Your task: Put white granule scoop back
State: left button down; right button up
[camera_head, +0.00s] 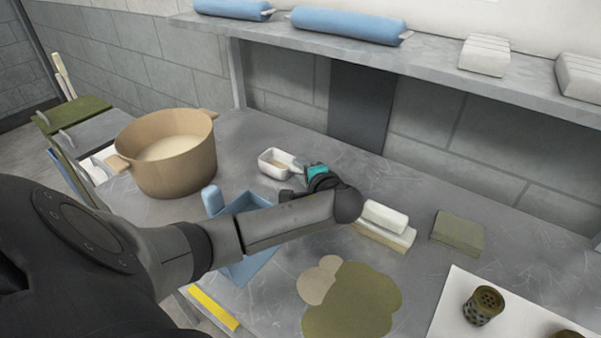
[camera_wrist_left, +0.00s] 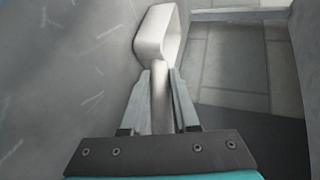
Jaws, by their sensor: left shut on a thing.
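The white granule scoop (camera_head: 270,168) shows in the head view above the grey table, its small box-shaped bowl opening upward. I cannot tell whether it touches the table. My left gripper (camera_head: 298,170) is shut on its handle, with the bowl ahead of the fingers. In the left wrist view the fingers of my left gripper (camera_wrist_left: 160,85) close on both sides of the handle of the scoop (camera_wrist_left: 163,32). Something tan shows inside the bowl, but it is too small to identify. A tan pot (camera_head: 187,172) with pale contents stands to the left. My right gripper is not in view.
A blue bin (camera_head: 252,268) sits below my left forearm. White blocks (camera_head: 384,216) and an olive block (camera_head: 458,231) lie to the right. Olive and tan patches (camera_head: 350,303) lie in front. A grey shelf (camera_head: 440,68) with blue rolls (camera_head: 345,24) overhangs the back.

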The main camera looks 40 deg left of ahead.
pick_arm(q)
jog(key=c, duration=0.7)
grip_release()
jog(key=shift+o, duration=0.2)
jog(key=shift+d+r, duration=0.15)
jog(key=shift+r, duration=0.05)
jog(key=p+v, duration=0.2)
jog(key=v, duration=0.9)
jog(key=shift+s+d+r+p, duration=0.1)
jog(key=shift+s+d+p, duration=0.15)
jog(key=shift+d+p, duration=0.1)
